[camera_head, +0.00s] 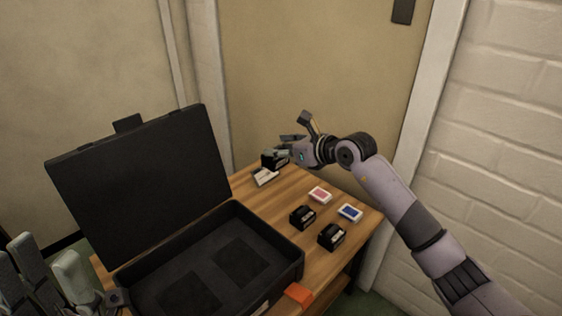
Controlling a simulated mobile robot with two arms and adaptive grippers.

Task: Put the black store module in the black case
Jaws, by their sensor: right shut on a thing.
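The black case (284,262) lies open at the left of the wooden table, its lid (140,180) raised at the back. Its dark interior shows two rectangular recesses, with no module seen in them. My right gripper (283,151) is at the table's far end, shut on a small black module (271,159). The fingers partly hide this module, and I cannot tell whether it touches the table. Two more black modules with pale labels, one (302,217) and another (331,236), stand right of the case. My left gripper (52,272) is partly in view at the bottom left, beside the case.
A white item (265,177) lies just in front of the held module. A red-and-white card box (320,195) and a blue-and-white one (349,213) lie at the table's right. An orange piece (299,295) is at the case's front corner. A wall and door stand behind.

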